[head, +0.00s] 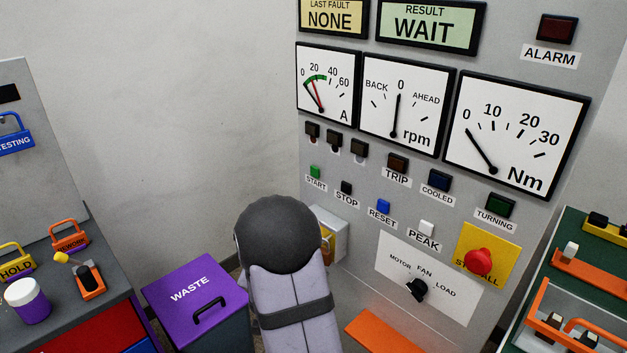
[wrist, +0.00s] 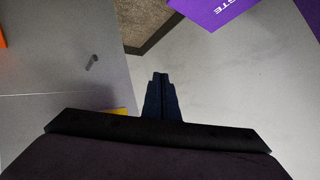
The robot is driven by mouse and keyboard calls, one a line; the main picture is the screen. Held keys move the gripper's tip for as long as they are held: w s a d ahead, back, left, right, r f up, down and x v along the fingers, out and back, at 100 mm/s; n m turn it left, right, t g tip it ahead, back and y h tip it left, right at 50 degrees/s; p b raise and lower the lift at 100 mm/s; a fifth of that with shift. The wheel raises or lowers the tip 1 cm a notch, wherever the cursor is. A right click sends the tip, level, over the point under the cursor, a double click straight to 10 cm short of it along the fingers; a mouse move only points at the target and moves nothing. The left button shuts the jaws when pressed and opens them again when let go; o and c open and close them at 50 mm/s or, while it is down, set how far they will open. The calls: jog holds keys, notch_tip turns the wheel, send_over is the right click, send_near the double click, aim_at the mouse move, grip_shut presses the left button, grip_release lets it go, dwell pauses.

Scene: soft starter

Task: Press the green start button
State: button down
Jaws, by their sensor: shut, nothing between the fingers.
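The green start button (head: 315,171) is on the grey control panel (head: 352,190), at the left of a row of buttons, above a START label. The black stop button (head: 347,187) is just to its right and lower. My arm shows in the head view below the start button, and its gripper is hidden there. The start button is not in the wrist view, and the gap between gripper and button cannot be told.
Blue reset (head: 383,206) and white peak (head: 427,228) buttons sit along the panel, with a red stop-all knob (head: 478,262) and a rotary selector (head: 416,288). A purple waste bin (head: 170,290) stands left of my arm. Dials and a WAIT display (head: 428,28) are above.

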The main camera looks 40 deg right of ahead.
aim_at(315, 172)
jog(key=d+r+m+t+h, duration=0.3)
jog(key=r+m+h, duration=0.1)
jog(key=r, duration=0.6)
jog(key=w+d+r+m+t+h, duration=0.1)
jog(key=d+r+m+t+h, duration=0.1)
jog(key=r, duration=0.9)
jog(key=d+m+h, duration=0.1)
jog(key=m+h, duration=0.1)
jog(key=shift+w+d+r+t+h, duration=0.15)
jog(key=shift+w+r+t+h, duration=0.1)
jog(key=shift+t+h, duration=0.15)
jog(key=shift+d, duration=0.1)
jog(key=d, duration=0.8)
jog(key=shift+d, duration=0.3)
jog(key=shift+d+f, duration=0.1)
dwell(0.5)
jog(key=shift+d, duration=0.35)
